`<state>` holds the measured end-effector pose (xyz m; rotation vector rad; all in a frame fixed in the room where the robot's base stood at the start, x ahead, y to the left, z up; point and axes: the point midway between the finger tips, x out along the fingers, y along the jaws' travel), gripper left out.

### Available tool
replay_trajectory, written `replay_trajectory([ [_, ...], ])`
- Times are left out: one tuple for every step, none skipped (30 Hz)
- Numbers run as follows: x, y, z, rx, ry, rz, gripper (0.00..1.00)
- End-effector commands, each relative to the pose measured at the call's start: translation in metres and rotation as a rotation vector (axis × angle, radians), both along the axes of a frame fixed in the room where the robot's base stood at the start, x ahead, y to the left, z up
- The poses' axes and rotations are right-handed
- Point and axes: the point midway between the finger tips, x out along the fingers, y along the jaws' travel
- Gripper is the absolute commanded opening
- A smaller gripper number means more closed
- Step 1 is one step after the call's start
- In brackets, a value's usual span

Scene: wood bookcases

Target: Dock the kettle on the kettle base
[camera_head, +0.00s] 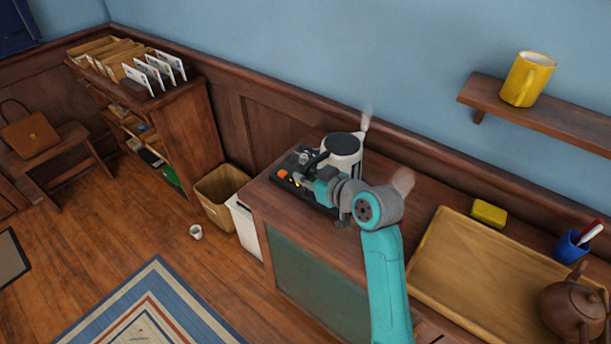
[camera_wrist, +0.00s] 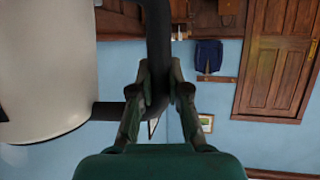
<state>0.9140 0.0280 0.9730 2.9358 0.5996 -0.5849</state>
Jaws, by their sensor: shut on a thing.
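The kettle (camera_head: 343,147) is a white cylinder with a black handle, at the back left of the wooden counter in the head view. In the wrist view its white body (camera_wrist: 45,70) fills the left side, and its black handle (camera_wrist: 158,45) runs between my fingers. My gripper (camera_wrist: 160,88) is shut on that handle; in the head view my gripper (camera_head: 312,184) is beside the kettle, partly covering it. I cannot make out the kettle base or the kettle's underside, so I cannot tell whether the kettle touches anything below.
A dark tray (camera_head: 285,182) with small items lies left of the kettle. A wooden tray (camera_head: 440,262) takes up the counter's right, with a yellow block (camera_head: 488,213), blue cup (camera_head: 570,247) and brown teapot (camera_head: 572,309) nearby. A yellow mug (camera_head: 529,78) stands on the wall shelf.

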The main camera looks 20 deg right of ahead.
Motion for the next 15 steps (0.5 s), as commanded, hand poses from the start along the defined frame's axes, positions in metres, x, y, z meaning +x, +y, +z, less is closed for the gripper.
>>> replay_trajectory([
  [0.0003,0.0,0.0014,-0.001,-0.004,0.0,0.0],
  [0.0003,0.0,0.0014,-0.001,-0.004,0.0,0.0],
  [0.0003,0.0,0.0014,-0.001,-0.004,0.0,0.0],
  [0.0003,0.0,0.0014,-0.001,-0.004,0.0,0.0],
  [0.0002,0.0,0.0013,-0.001,-0.004,0.0,0.0],
  [0.0002,0.0,0.0012,-0.001,-0.004,0.0,0.0],
  [0.0002,0.0,0.001,-0.001,-0.004,0.0,0.0],
  [0.0002,0.0,0.0008,-0.001,-0.004,0.0,0.0],
  [0.0003,0.0,0.0003,-0.001,-0.004,0.0,0.0],
  [0.0002,0.0,-0.0001,-0.001,-0.004,0.0,0.0],
  [0.0002,0.0,-0.0005,-0.001,-0.004,0.0,0.0],
  [0.0003,0.0,-0.0012,-0.001,-0.004,0.0,0.0],
  [0.0003,0.0,-0.0017,-0.001,-0.004,0.0,0.0],
  [0.0003,0.0,-0.0023,-0.001,-0.004,0.0,0.0],
  [0.0003,0.0,-0.0029,0.0,-0.003,-0.001,0.0],
])
